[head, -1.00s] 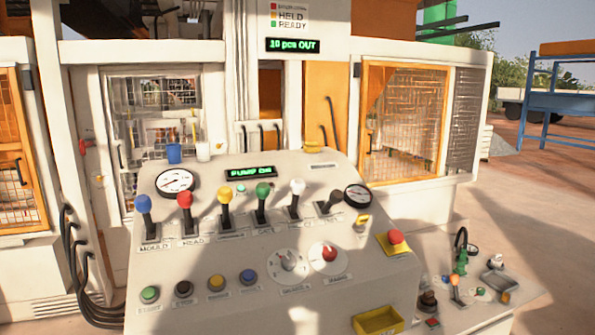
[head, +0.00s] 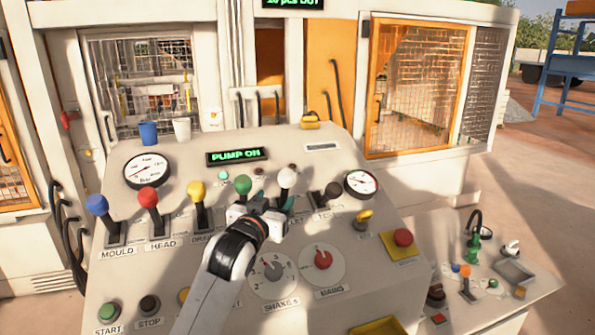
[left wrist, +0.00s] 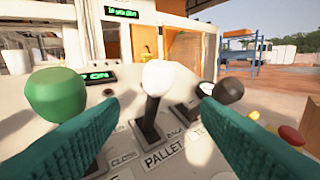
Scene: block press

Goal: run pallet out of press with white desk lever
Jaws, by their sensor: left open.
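The white desk lever (head: 287,180) stands on the sloped control desk, between the green lever (head: 242,186) and the black lever (head: 331,190). In the left wrist view the white knob (left wrist: 158,77) is upright on a black stem, above a label reading PALLET. My left gripper (head: 268,208) is just in front of the white lever. Its two teal fingers (left wrist: 158,130) are open, and the white lever shows between and beyond them. They do not visibly touch it. My left arm hides part of the desk. My right gripper is not in view. The press stands behind the desk.
The green knob (left wrist: 56,95) is close to the left finger, and the black knob (left wrist: 228,91) is beyond the right finger. Blue (head: 97,204), red (head: 148,197) and yellow (head: 197,190) levers stand farther left. A red emergency button (head: 403,237) is at right. The display reads PUMP ON.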

